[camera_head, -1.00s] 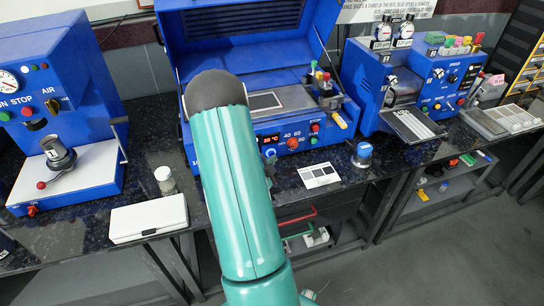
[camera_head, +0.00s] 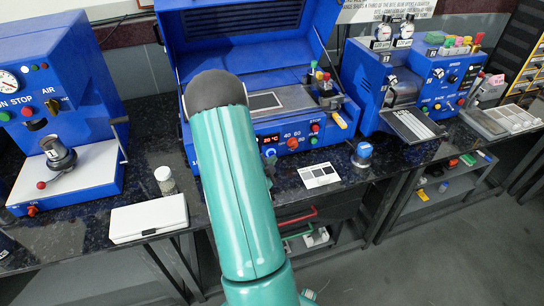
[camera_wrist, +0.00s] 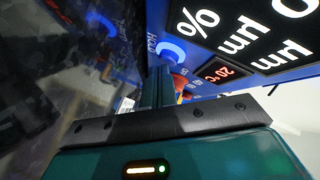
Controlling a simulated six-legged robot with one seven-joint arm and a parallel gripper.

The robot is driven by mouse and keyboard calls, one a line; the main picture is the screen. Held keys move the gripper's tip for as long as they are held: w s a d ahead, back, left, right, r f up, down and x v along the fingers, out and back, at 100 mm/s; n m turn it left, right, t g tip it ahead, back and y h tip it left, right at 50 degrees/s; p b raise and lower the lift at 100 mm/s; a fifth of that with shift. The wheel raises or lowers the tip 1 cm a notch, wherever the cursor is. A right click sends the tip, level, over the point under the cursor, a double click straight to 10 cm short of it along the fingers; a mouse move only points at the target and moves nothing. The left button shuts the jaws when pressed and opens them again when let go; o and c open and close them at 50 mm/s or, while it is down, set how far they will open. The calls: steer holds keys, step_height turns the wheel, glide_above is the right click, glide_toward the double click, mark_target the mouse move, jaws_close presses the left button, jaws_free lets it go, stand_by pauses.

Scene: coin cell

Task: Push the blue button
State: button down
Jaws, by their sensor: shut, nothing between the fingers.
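My gripper (camera_wrist: 160,75) is shut and empty in the wrist view. Its fingertips are close to the lower left of the button; I cannot tell whether they touch it. In the head view my teal arm hides the gripper and part of the machine's front.
The open blue machine (camera_head: 305,125) carries several other knobs and a red button (camera_head: 293,143). A white box (camera_head: 148,218), a small jar (camera_head: 165,179), a patterned card (camera_head: 319,175) and a blue-capped item (camera_head: 363,150) lie on the dark bench. Another blue machine (camera_head: 75,95) stands left.

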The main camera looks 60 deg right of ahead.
steer(key=shift+w+d, duration=0.1)
steer(key=shift+d, duration=0.05)
stand_by(0.4)
steer(key=shift+w+d, duration=0.2)
stand_by(0.3)
steer(key=shift+s+a, duration=0.1)
steer(key=shift+a, duration=0.2)
steer(key=shift+s+a, duration=2.15)
steer(key=shift+s, duration=0.1)
